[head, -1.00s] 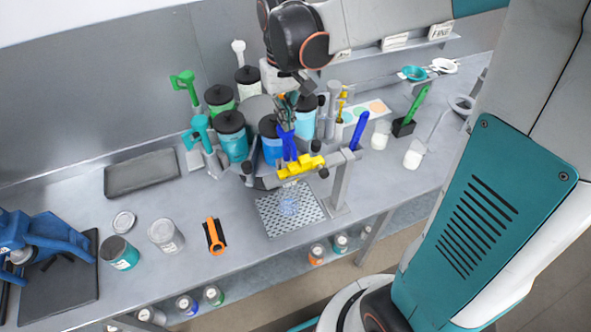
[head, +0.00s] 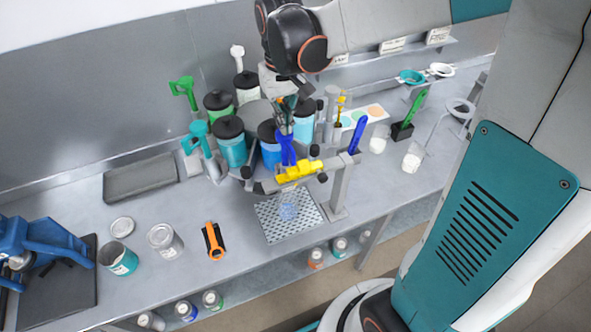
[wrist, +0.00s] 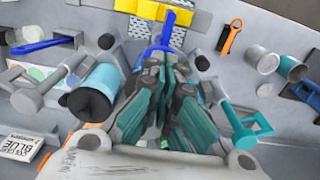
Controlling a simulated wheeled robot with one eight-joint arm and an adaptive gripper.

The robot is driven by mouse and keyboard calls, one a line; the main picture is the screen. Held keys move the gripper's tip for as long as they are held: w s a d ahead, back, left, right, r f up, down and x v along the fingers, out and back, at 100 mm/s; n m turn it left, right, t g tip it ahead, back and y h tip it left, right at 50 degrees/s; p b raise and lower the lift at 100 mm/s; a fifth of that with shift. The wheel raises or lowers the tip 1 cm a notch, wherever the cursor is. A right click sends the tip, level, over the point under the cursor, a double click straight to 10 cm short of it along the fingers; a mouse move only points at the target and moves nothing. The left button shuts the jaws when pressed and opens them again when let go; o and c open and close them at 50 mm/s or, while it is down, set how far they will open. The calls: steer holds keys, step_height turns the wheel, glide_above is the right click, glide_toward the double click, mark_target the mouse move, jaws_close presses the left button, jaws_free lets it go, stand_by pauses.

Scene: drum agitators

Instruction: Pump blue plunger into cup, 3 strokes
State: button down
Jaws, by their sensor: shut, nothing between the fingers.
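The blue plunger (head: 287,151) stands at the front of the ring of drums, just behind a yellow block (head: 300,170); its blue handle also shows in the wrist view (wrist: 167,27). My gripper (head: 284,127) is shut and empty, pointing down at the top of the plunger handle. In the wrist view the shut fingers (wrist: 160,60) overlap the handle's near end; whether they touch it I cannot tell. A translucent cup (head: 288,211) stands below the yellow block on a perforated tray (head: 268,222). The blue drum (head: 270,153) is partly hidden behind my gripper and the plunger.
Teal (head: 231,147) and light blue (head: 304,124) drums flank the blue one. A grey post (head: 341,187) stands right of the cup. A separate blue handle (head: 357,135) rises to the right. An orange-and-black tool (head: 213,241) lies left on the open bench.

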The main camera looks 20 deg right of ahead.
steer(key=shift+f+b, duration=1.7)
steer(key=shift+f, duration=0.5)
steer(key=shift+r, duration=0.1)
steer(key=shift+r+p, duration=1.6)
steer(key=shift+r, duration=0.75)
steer(key=shift+r, duration=0.1)
step_height(320, 180, up, 6)
steer(key=p, duration=0.3)
steer(key=shift+s+p, duration=0.1)
steer(key=shift+p, duration=0.25)
